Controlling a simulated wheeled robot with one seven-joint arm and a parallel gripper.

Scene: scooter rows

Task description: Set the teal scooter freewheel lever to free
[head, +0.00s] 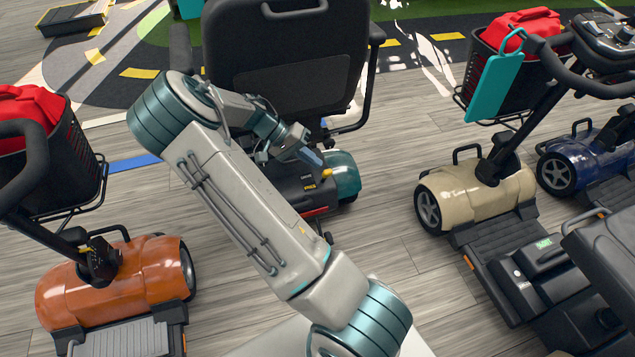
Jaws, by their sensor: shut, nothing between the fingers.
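The teal scooter (344,172) stands behind my arm with its black seat back toward me. Its teal rear cover shows at the right of the gripper; much of the rest is hidden by my arm. A small yellow-tipped lever (326,174) sticks up from the black rear housing, next to a yellow marking. My gripper (313,158) is shut and empty, just above and left of the lever tip. Whether it touches the lever cannot be told. The lever's setting is hard to read from here.
An orange scooter (105,285) with a basket holding a red bag stands at the left. A cream scooter (470,195) with a teal tag on its basket and a blue scooter (590,160) stand at the right. Wooden floor is clear between the teal and cream scooters.

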